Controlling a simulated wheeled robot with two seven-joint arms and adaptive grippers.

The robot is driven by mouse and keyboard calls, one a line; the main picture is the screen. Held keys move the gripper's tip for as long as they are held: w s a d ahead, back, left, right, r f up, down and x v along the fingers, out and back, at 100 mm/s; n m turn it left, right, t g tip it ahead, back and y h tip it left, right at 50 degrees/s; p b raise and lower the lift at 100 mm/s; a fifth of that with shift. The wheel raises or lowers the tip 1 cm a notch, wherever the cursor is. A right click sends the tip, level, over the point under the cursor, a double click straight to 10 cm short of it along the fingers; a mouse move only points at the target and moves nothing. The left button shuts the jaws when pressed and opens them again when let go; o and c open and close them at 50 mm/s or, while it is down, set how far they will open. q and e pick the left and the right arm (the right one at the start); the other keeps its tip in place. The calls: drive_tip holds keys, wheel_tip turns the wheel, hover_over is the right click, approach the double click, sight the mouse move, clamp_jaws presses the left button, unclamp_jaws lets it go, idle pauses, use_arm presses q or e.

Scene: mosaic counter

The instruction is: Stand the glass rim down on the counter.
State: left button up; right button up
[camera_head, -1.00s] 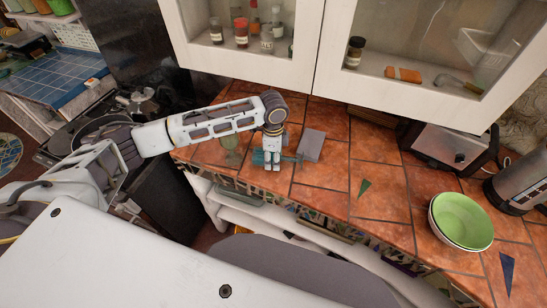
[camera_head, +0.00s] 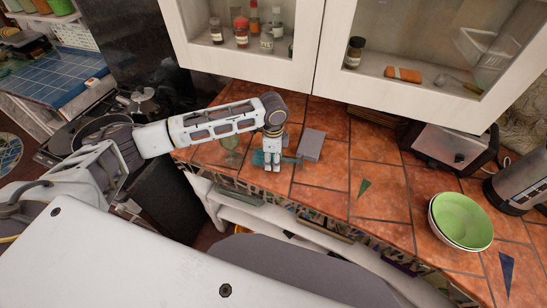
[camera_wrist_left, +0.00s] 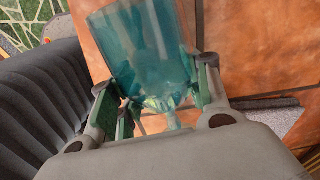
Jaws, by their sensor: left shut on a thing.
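My left gripper (camera_head: 272,166) points down over the counter (camera_head: 325,174) and is shut on the teal see-through glass (camera_head: 258,158). In the head view the glass seems to lie sideways, with its wide bowl left of the fingers and a thin stem end to the right. In the left wrist view the bowl (camera_wrist_left: 140,45) shows large at the top and the stem (camera_wrist_left: 172,112) lies between the fingers (camera_wrist_left: 165,95). The fingers hide part of the glass. I cannot tell whether it touches the counter. My right gripper is not in view.
A pale green see-through goblet (camera_head: 231,150) stands close left of the held glass. A grey block (camera_head: 311,145) lies close to the right. Green bowls (camera_head: 461,220) and a toaster-like appliance (camera_head: 446,145) are farther right. Cabinets (camera_head: 405,83) hang above. The counter's middle is fairly clear.

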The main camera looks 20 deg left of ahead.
use_arm(q)
drive_tip(key=shift+f, duration=0.35)
idle(0.5)
drive_tip(key=o, duration=1.1)
drive_tip(key=shift+r, duration=0.1)
drive_tip(key=shift+r+p, duration=1.25)
drive_tip(key=shift+p, duration=0.4)
drive_tip(key=shift+r+p, duration=0.6)
drive_tip(key=shift+r, duration=3.05)
